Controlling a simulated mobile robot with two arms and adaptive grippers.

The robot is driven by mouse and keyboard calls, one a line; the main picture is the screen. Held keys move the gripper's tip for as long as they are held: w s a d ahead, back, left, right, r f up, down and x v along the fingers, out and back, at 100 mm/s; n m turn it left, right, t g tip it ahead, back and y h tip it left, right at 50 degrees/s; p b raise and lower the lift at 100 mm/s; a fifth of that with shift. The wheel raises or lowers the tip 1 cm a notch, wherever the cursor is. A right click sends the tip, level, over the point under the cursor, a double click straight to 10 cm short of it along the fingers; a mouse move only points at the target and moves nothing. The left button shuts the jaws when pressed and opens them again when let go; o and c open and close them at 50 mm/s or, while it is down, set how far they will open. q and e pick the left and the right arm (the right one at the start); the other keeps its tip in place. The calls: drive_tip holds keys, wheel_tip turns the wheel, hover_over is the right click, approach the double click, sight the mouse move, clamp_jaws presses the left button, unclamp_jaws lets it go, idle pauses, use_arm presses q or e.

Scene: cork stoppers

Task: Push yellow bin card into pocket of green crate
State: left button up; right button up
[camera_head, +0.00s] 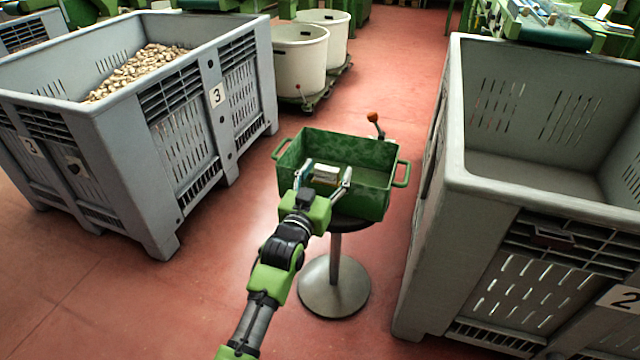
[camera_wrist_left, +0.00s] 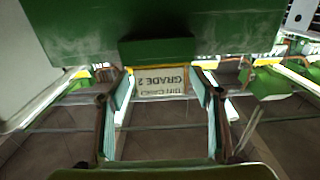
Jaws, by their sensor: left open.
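The green crate (camera_head: 372,205) stands on a round stool with its near wall facing me. In the left wrist view, the crate's green wall (camera_wrist_left: 230,35) fills the top, with a darker green pocket (camera_wrist_left: 157,50) at its middle. The bin card (camera_wrist_left: 160,82) sits at the pocket's lower edge in that view; it is tan with "GRADE 2" upside down and a yellow strip along the pocket side. How deep it sits is unclear. My left gripper (camera_head: 328,172) is open at the crate's near side, its fingers (camera_wrist_left: 158,92) on either side of the card. My right gripper is out of view.
A large grey bin (camera_head: 110,120) with corks (camera_head: 140,70) stands at left, another grey bin (camera_head: 490,185) at right. White tubs (camera_head: 300,58) stand behind. An orange-knobbed lever (camera_head: 373,118) rises behind the crate. The red floor (camera_head: 400,60) between is clear.

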use_arm(q)
drive_tip(key=v, duration=1.1)
drive_tip(key=shift+s, duration=0.3)
drive_tip(key=shift+a, duration=0.15)
